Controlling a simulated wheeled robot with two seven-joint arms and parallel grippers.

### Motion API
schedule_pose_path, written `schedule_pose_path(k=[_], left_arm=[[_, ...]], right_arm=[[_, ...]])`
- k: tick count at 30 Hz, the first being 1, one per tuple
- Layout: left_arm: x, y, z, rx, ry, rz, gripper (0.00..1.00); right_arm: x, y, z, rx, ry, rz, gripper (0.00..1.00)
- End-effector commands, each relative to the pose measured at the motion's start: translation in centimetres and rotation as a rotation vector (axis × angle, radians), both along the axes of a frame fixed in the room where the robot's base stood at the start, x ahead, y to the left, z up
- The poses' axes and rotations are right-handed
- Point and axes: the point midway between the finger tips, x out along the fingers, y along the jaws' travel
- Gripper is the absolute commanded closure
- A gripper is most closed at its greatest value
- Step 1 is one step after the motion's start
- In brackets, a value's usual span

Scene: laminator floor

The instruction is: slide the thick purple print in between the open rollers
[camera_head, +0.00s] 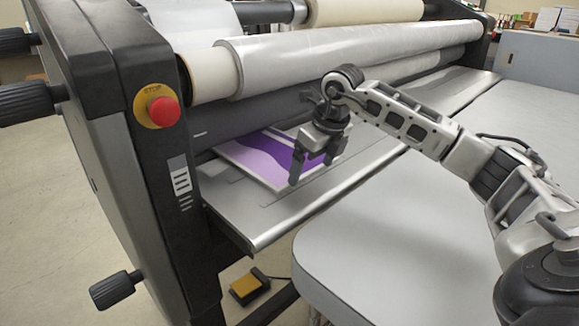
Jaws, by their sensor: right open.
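The purple print (262,160), white with light and dark purple bands, lies flat on the laminator's metal feed shelf (270,215). Its far edge is at the dark gap below the rollers; how far in it reaches is hidden. The silver roller (345,58) spans the machine above, with a dark roller (245,123) beneath it. My right gripper (312,171) points down over the print's right part, fingers apart, covering some of it. Nothing shows held in it, and I cannot tell whether the fingertips touch the print. My left gripper is not in view.
A red stop button (163,112) sits on the machine's dark side panel, with black knobs (117,289) to the left. A grey table (400,240) with a rounded corner stands in front, its visible top clear. A yellow foot pedal (248,287) is on the floor.

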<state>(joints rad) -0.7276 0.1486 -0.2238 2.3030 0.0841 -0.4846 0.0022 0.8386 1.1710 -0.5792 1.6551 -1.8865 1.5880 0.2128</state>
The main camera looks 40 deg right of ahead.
Motion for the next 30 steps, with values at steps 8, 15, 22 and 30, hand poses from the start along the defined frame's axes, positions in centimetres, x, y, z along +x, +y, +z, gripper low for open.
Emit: schedule_pose_path(k=[8,15,22,30], left_arm=[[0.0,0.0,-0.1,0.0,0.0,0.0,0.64],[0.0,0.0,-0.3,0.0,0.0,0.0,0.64],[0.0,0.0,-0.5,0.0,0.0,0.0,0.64],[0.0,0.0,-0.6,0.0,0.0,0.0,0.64]], right_arm=[[-0.2,0.0,-0.2,0.0,0.004,0.0,0.09],[-0.6,-0.1,-0.2,0.0,0.005,-0.002,0.09],[-0.9,-0.1,-0.2,0.0,0.003,-0.001,0.09],[-1.2,-0.1,-0.1,0.0,0.002,-0.001,0.09]])
